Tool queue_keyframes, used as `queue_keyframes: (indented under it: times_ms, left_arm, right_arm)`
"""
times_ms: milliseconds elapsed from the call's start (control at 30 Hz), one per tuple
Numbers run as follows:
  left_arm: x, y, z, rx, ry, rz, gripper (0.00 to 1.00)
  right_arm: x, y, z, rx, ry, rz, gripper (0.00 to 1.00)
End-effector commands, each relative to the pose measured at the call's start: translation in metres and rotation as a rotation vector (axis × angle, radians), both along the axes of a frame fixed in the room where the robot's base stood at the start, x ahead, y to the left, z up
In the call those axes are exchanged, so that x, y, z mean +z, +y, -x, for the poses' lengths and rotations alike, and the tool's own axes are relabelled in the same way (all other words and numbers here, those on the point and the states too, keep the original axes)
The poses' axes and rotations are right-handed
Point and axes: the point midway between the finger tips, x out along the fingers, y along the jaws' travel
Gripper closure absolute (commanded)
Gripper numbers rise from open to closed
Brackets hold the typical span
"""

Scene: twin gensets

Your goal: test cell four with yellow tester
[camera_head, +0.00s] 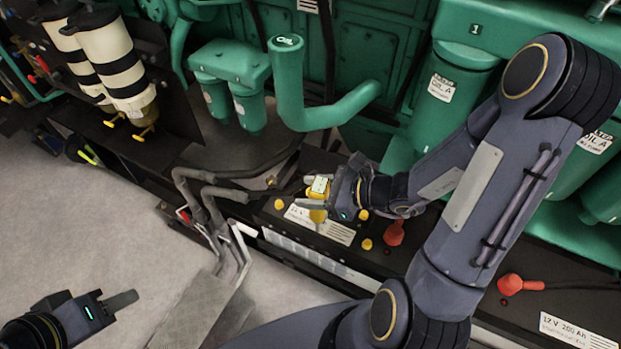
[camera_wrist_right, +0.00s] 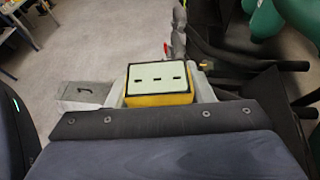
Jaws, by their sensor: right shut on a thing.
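My right gripper (camera_head: 318,187) is shut on the yellow tester (camera_head: 319,189) and holds it over a black battery (camera_head: 300,240). In the right wrist view the tester (camera_wrist_right: 160,84) faces the camera, its pale display showing short dashes. The battery has a white 12 V label (camera_head: 335,229), several yellow cell caps, one at the left (camera_head: 278,204) and one near the front edge (camera_head: 367,244), and a red terminal boot (camera_head: 394,233). Whether the tester touches a cell is hidden. My left gripper (camera_head: 122,300) is low at the left, away from the battery; its opening is unclear.
Green engine pipework (camera_head: 325,115) and filters (camera_head: 460,90) stand close behind the battery. Grey cables (camera_head: 200,195) run at its left. Another battery with a red boot (camera_head: 510,284) is at the right. Black-and-white cylinders (camera_head: 115,60) are at the back left. The floor at the left is clear.

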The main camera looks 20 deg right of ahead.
Motion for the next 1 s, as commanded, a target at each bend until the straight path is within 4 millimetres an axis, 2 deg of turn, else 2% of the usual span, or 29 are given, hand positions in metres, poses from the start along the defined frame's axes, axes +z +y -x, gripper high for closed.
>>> queue_keyframes:
  times_ms: [1000]
  left_arm:
    - [0.043,0.0,0.0,0.0,0.0,0.0,0.64]
  right_arm:
    - [-0.002,-0.075,-0.065,-0.001,-0.002,0.0,0.8]
